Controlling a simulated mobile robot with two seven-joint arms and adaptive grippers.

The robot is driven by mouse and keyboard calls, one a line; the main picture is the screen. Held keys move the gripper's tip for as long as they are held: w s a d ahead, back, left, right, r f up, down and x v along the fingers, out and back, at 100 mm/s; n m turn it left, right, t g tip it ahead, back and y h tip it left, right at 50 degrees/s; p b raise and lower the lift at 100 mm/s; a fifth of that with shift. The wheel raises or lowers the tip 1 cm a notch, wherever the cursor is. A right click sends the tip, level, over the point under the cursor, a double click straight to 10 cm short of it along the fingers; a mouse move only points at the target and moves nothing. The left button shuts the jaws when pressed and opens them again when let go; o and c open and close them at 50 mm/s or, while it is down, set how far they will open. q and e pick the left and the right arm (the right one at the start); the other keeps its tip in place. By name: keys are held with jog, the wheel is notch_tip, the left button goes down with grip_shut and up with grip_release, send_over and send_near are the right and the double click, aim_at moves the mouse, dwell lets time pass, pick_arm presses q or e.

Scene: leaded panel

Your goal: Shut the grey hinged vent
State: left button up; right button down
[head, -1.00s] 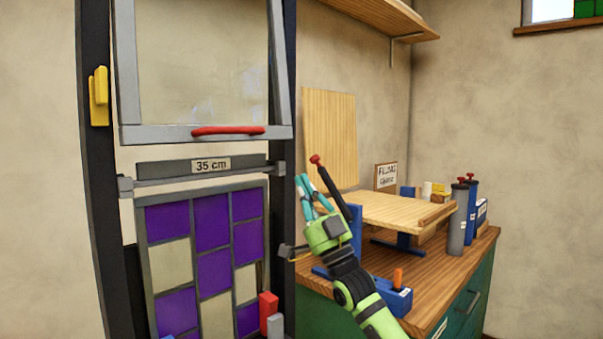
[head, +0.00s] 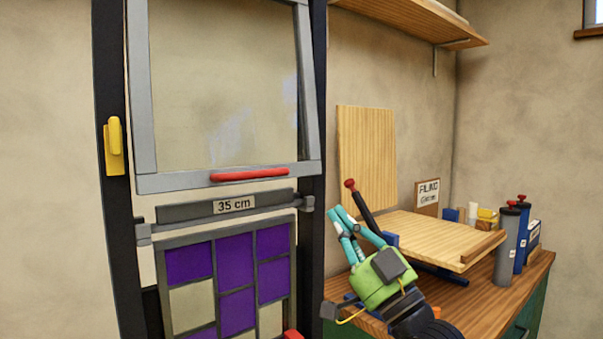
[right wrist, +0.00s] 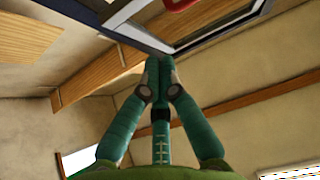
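The grey-framed vent (head: 230,181) holds a pale pane and has a red handle (head: 249,174) on its bottom rail. It hangs in a dark upright frame, with its lower edge apparently standing out from it. In the right wrist view, part of the grey vent frame (right wrist: 215,38) and red handle (right wrist: 178,4) show from below at the top. My right gripper (head: 340,215), green with teal fingers, is right of and below the vent, apart from it. Its fingers converge at the tips in the right wrist view (right wrist: 160,72), with nothing between them. My left gripper is not in view.
A grey bar labelled 35 cm (head: 235,205) crosses below the vent, above a purple and cream leaded panel (head: 237,312). A yellow hook (head: 114,146) is on the left post. At right, a workbench (head: 480,305) carries a board and canisters (head: 508,245). A shelf (head: 430,18) is above.

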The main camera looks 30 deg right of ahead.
jog(key=w+r+p, duration=0.1)
jog(key=w, duration=0.2)
jog(key=w+r+p, duration=0.2)
jog(key=w, duration=0.2)
jog(key=w+a+r+p, duration=0.1)
jog(key=w+r+p, duration=0.1)
jog(key=w, duration=0.2)
